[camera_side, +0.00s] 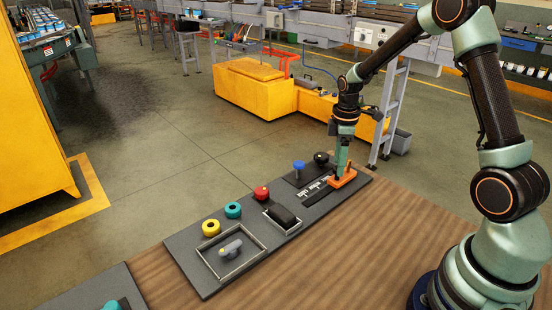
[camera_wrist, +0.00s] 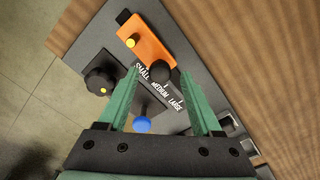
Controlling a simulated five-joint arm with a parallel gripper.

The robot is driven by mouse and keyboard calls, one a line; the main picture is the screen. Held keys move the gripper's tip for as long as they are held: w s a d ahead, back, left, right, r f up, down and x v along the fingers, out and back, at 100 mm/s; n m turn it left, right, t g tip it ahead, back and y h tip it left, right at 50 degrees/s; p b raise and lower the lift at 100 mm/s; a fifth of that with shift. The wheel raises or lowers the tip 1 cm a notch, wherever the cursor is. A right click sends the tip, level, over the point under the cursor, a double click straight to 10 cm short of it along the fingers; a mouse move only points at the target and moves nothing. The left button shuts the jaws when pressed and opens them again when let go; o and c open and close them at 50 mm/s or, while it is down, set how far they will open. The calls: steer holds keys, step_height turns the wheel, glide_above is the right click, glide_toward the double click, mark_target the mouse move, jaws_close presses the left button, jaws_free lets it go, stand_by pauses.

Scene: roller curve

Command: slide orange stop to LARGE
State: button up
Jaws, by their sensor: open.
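The orange stop (camera_wrist: 148,38) is a flat orange plate with a yellow dot, lying across a dark slot on the grey panel. It sits at the SMALL end of the printed scale (camera_wrist: 160,88), which reads SMALL, MEDIUM, LARGE toward the lower right in the wrist view. A round black knob (camera_wrist: 160,74) is at its near end. My gripper (camera_wrist: 160,73) is open, its fingertips on either side of the knob, with gaps showing. In the side view, my gripper (camera_side: 341,174) is down at the orange stop (camera_side: 347,181), partly hiding it.
A blue-topped knob (camera_side: 299,165) and a black knob (camera_side: 321,157) stand close behind the scale. A red button (camera_side: 262,192), teal and yellow rings, and two small trays lie further left. The wooden table in front is bare.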

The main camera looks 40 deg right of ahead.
steer(key=shift+f, duration=0.65)
jaws_close()
stand_by(1.0)
